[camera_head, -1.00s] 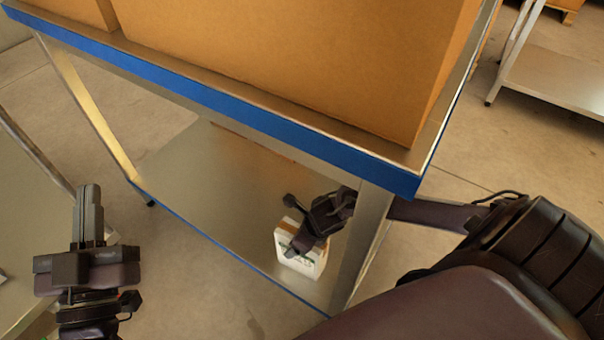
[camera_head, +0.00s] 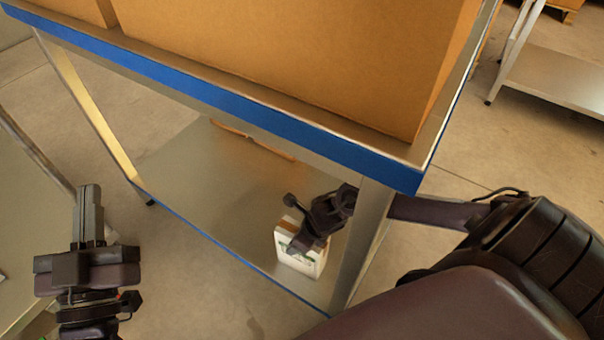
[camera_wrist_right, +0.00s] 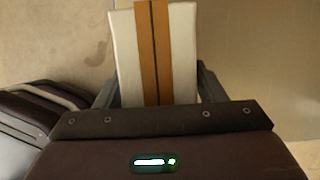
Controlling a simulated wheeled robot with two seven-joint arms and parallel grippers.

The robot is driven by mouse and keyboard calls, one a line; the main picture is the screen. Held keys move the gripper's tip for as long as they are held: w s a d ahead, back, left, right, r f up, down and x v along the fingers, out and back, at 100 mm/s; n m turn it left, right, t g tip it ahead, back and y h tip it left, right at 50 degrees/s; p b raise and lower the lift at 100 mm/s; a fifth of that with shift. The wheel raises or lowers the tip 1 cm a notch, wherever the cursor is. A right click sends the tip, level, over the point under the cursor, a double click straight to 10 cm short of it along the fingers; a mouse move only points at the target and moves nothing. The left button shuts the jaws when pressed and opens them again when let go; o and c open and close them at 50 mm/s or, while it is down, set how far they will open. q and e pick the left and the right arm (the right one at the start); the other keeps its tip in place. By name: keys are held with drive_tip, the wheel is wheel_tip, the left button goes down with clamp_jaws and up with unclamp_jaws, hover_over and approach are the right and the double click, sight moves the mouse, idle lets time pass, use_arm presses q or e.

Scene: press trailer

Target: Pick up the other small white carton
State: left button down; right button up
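A small white carton (camera_head: 300,254) with an orange-brown stripe and some green print stands on the lower metal shelf, by the front right leg. My right gripper (camera_head: 300,236) reaches down over it and hides part of its top and front. In the right wrist view the carton (camera_wrist_right: 155,55) sits between the two fingers, one along each side. Whether they press on it cannot be told; the fingertips are hidden. My left gripper (camera_head: 89,190) hangs at the left with its fingers together and nothing in them.
The blue-edged table top (camera_head: 215,98) carries large cardboard boxes (camera_head: 290,50) above the shelf. A table leg (camera_head: 362,245) stands close to my right gripper. The lower shelf (camera_head: 205,180) is largely bare. Another metal table (camera_head: 560,85) stands at the right.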

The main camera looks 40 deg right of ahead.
clamp_jaws()
drive_tip(key=shift+w+r, duration=0.1)
idle(0.3)
